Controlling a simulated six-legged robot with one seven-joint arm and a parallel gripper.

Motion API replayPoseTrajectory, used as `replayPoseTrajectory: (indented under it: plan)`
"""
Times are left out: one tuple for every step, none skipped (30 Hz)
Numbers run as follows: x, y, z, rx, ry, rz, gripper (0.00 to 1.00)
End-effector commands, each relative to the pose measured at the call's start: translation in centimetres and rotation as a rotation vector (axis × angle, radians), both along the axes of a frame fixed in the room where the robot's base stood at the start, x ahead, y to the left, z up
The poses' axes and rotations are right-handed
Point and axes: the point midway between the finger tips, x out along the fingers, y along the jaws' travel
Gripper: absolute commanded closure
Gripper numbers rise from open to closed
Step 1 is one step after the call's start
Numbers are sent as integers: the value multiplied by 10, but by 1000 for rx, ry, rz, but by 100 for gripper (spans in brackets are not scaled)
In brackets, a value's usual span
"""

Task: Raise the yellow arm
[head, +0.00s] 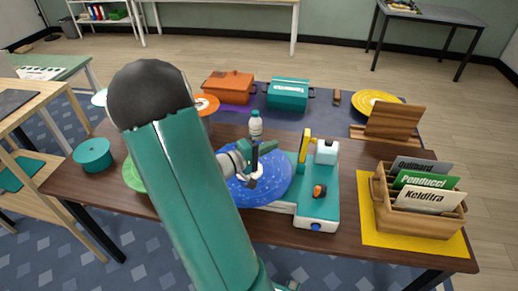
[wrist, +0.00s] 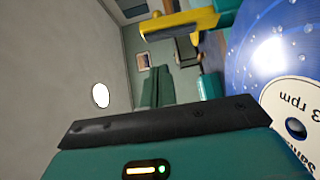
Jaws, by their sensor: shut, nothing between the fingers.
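The yellow arm (head: 305,145) stands at the back of the teal player base (head: 318,205), beside a white block (head: 326,152). In the wrist view the yellow arm (wrist: 180,24) shows at the top, near the blue disc. My arm hides part of the disc.
A wooden box of record sleeves (head: 420,205) stands on a yellow mat at the right. Teal (head: 289,93) and orange (head: 230,86) boxes stand at the back. A teal round tin (head: 93,155) is at the left.

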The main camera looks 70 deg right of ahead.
Motion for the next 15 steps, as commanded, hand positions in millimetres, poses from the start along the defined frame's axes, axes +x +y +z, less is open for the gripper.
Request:
replayPoseTrajectory:
  plan:
    - [-6,-9,0,0,0,-3,100]
    - [-9,-14,-1,0,-1,-3,100]
    - [-13,-21,0,-1,0,-2,100]
    - [-16,-26,-1,-1,-2,-2,100]
    - [-19,-32,-1,0,-1,-2,100]
    - [-22,-38,-1,-1,-2,-1,100]
    - [-26,-41,-1,-1,-1,-1,100]
    - [-32,-41,-2,0,-1,0,100]
    - [-38,-42,-2,0,-1,0,100]
    - [-41,-43,-2,1,-2,1,100]
    - [-45,-44,-2,1,-2,1,100]
    - [-48,-46,-2,1,-3,3,100]
    - [-51,-46,-2,1,-3,3,100]
    - [-53,-47,-2,0,-4,3,100]
    - [-54,-47,-2,0,-3,4,100]
